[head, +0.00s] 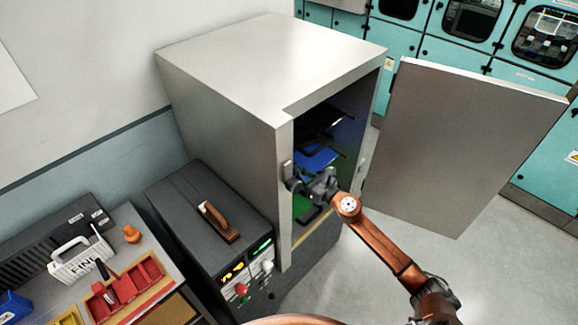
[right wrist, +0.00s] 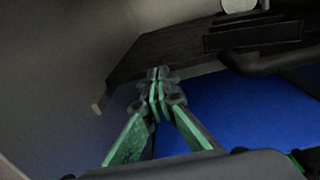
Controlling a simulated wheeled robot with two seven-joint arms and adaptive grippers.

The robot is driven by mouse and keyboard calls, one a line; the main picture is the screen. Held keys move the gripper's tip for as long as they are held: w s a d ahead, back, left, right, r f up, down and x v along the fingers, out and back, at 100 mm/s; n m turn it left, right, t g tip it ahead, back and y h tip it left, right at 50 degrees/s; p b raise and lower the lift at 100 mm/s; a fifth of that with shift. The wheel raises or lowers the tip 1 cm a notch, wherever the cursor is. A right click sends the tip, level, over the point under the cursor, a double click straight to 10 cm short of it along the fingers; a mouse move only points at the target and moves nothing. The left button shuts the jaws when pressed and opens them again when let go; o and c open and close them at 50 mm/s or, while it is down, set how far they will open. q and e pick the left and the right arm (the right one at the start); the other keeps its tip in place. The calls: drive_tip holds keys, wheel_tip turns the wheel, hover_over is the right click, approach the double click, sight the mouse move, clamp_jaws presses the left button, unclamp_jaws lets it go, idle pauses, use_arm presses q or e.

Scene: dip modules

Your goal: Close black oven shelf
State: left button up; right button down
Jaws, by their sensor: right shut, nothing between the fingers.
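The grey oven cabinet (head: 225,75) stands open, its door (head: 465,145) swung out to the right. Inside, the black shelf (head: 322,120) is the upper dark one, above a blue shelf (head: 318,158). My right gripper (head: 292,178) is at the oven's opening. In the right wrist view the right gripper (right wrist: 158,82) is shut and empty, its tips at the edge of the black shelf (right wrist: 180,45); I cannot tell whether they touch. A black handle (right wrist: 270,62) and the blue shelf (right wrist: 230,115) also show there. My left gripper is not in view.
A dark instrument box (head: 205,215) with a brown handle stands left of the oven. A bench with a red tray (head: 125,290) and a white FINE container (head: 80,262) is at lower left. Teal cabinets (head: 450,55) line the back. The floor at right is clear.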

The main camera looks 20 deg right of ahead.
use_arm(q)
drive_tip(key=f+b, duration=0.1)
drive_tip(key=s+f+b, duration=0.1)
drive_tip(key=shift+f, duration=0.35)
use_arm(e)
drive_tip(key=v, duration=1.3)
